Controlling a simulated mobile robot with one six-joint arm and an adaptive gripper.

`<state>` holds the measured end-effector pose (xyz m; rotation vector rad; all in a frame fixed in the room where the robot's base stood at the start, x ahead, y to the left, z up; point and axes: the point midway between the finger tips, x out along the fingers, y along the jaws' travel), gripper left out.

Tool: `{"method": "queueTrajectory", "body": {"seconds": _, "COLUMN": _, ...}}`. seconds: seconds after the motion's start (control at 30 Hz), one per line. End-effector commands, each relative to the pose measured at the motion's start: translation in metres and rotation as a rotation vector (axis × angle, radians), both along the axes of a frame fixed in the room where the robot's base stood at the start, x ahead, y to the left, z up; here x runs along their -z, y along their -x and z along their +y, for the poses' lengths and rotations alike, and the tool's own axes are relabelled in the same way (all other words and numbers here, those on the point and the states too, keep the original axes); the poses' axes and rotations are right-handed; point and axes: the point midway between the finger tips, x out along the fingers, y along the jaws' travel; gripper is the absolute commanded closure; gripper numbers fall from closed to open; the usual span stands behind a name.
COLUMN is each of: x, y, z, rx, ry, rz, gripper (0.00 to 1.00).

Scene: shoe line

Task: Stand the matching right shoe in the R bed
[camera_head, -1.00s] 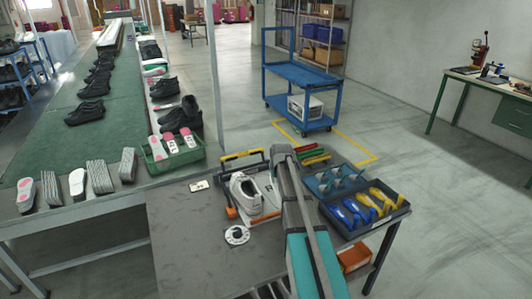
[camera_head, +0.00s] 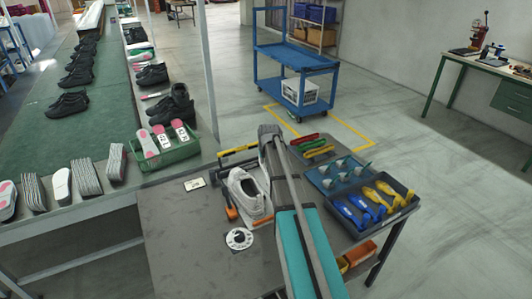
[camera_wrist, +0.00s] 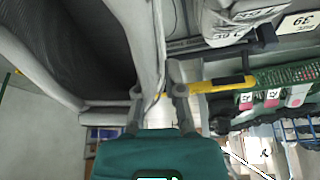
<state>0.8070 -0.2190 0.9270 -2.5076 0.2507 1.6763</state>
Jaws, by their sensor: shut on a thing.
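In the wrist view my gripper (camera_wrist: 160,98) is shut on the upper edge of a pale grey shoe (camera_wrist: 45,55). Its dark opening and body fill the left of that view. A second pale shoe (camera_head: 243,188) stands on the grey table in the head view, left of my arm. It also shows at the top of the wrist view (camera_wrist: 225,18), with printed marks on it. A yellow-black bar (camera_wrist: 220,84) lies just beyond my jaws. In the head view my arm hides the jaws and the held shoe. The R bed's marking is not readable.
A card marked 39 (camera_wrist: 299,22) and a white disc (camera_head: 239,238) lie on the table (camera_head: 185,245). A green crate of insoles (camera_head: 180,152) stands beyond at left. A dark tray of blue and yellow tools (camera_head: 405,205) is right of my arm. The table's front left is clear.

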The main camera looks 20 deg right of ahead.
Motion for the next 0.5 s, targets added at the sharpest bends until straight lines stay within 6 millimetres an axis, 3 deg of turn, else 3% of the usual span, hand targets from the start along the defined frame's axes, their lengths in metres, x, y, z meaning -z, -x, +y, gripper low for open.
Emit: {"method": "queueTrajectory", "body": {"seconds": 0.5, "x": -0.004, "y": 0.005, "z": -0.014, "rx": -0.003, "ry": 0.001, "rz": 0.000, "gripper": 1.00}}
